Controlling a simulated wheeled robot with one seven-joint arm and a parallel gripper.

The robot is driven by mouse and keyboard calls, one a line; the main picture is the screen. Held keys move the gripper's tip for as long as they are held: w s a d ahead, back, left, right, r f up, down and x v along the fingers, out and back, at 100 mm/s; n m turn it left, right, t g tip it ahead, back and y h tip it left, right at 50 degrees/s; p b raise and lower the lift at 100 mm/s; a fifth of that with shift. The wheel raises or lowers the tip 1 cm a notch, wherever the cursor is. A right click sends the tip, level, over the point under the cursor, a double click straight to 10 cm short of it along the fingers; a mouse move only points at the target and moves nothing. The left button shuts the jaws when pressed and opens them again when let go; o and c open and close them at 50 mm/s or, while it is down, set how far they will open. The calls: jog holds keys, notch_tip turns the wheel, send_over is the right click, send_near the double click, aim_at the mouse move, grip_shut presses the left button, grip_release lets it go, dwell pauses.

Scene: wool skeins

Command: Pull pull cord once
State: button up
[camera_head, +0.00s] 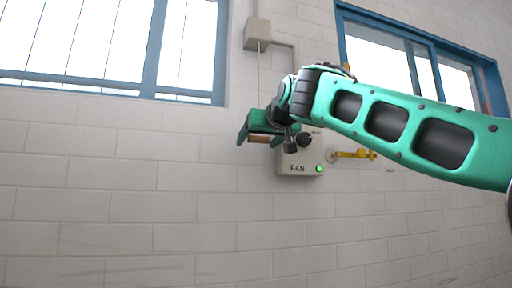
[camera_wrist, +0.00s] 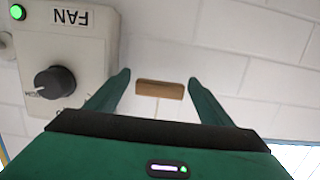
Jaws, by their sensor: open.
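The pull cord (camera_head: 259,75) hangs from a beige box (camera_head: 257,32) high on the wall. Its lower part is hidden behind my gripper in the head view. A wooden handle (camera_head: 259,139) shows between my fingers at the cord's lower end. In the wrist view the wooden handle (camera_wrist: 160,90) lies across the gap between the green fingertips, with space visible on both sides. My gripper (camera_head: 257,144) is open around the handle; its fingers also show in the wrist view (camera_wrist: 159,78). Whether the handle is at fingertip depth is hard to tell.
A FAN control box (camera_head: 296,163) with a black knob (camera_wrist: 54,82) and a lit green light (camera_head: 319,168) is close beside my gripper. A yellow valve handle (camera_head: 357,154) juts out to the right. Blue-framed windows (camera_head: 150,50) are above; the wall below is clear.

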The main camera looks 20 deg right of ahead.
jog(key=s+r, duration=0.1)
jog(key=s, duration=0.9)
jog(key=shift+s+r, duration=0.25)
dwell(0.5)
jog(key=s+d+f+m+g+h, duration=0.1)
jog(key=s+d+f+g, duration=0.3)
jog(key=f, duration=0.8)
jog(key=w+d+f+m+g+h, duration=0.1)
jog(key=d+f, duration=0.5)
jog(key=f, duration=0.5)
jog(key=s+d+f+m+g, duration=0.1)
jog(key=s+d+f+g, duration=0.15)
jog(key=d+f, duration=0.65)
jog(key=s+a+f+m+g+y, duration=0.1)
jog(key=s+f+g, duration=0.3)
jog(key=s+f, duration=0.8)
jog(key=s+f+m+g+y, duration=0.1)
jog(key=s+f+g, duration=0.3)
jog(key=s+f, duration=0.8)
notch_tip(320, 180, down, 8)
jog(key=shift+s+a+r+m+g, duration=0.1)
jog(key=shift+s+a+m+g, duration=0.3)
jog(key=shift+m, duration=0.3)
